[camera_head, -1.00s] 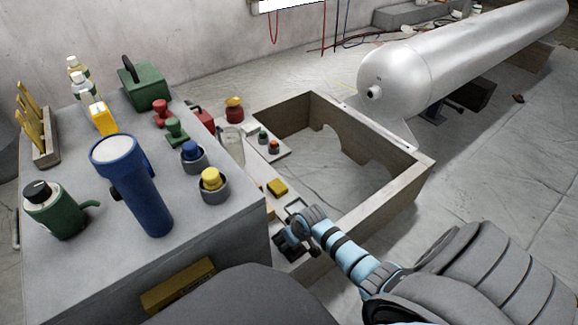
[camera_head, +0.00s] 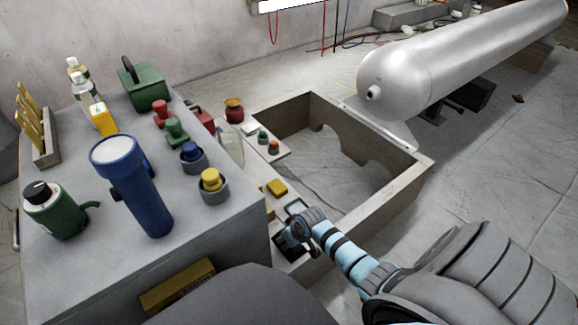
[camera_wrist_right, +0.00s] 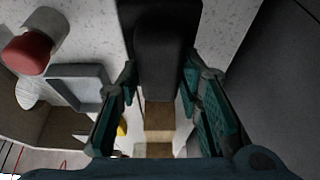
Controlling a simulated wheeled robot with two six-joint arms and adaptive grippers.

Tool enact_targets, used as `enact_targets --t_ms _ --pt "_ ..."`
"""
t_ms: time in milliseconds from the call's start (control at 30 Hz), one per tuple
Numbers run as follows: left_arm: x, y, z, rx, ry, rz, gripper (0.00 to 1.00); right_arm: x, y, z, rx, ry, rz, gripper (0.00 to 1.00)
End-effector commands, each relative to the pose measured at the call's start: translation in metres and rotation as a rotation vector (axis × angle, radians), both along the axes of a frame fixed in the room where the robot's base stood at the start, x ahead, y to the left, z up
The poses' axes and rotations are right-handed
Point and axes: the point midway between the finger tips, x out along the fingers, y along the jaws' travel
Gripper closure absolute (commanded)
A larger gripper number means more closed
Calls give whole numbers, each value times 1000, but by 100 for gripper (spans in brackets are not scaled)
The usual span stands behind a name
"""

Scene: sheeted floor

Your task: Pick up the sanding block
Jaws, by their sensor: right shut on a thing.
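My right gripper (camera_head: 290,241) reaches down over the near end of the narrow shelf beside the grey bench. In the right wrist view, its teal fingers (camera_wrist_right: 162,88) stand on either side of a dark block with a rounded top part (camera_wrist_right: 160,50), which looks like the sanding block. The gripper is shut on this block. Its lower side is hidden, and I cannot tell whether it touches the surface. In the head view, the hand mostly covers it. My left gripper is not in view.
A grey open tray (camera_wrist_right: 78,88) and a red-topped pot (camera_wrist_right: 28,52) are near the hand. A yellow block (camera_head: 277,187) lies behind the hand. The grey bench (camera_head: 110,270) holds a blue flashlight (camera_head: 133,187) and several tools. A wooden frame (camera_head: 385,205) stands to the right.

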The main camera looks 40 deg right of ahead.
Motion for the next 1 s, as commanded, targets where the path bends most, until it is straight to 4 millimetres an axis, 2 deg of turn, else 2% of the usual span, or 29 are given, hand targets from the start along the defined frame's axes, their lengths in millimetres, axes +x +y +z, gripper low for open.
enact_targets --t_ms 267,433,567,600,700,800,900,1000 --pt "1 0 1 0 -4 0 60 0 0 8 0 -1 1 100" --pt "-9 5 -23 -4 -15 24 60 0 0 31 0 -1 0 100" --pt "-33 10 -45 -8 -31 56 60 0 0 66 0 -2 1 100" --pt "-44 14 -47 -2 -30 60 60 1 0 80 -1 -3 2 100" --pt "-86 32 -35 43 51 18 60 1 0 129 -2 -5 1 100" --pt "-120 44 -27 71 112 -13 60 1 0 162 -1 -3 1 100" --pt "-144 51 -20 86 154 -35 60 0 0 187 0 -2 1 100" --pt "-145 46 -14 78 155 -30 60 0 0 201 0 -1 0 100"
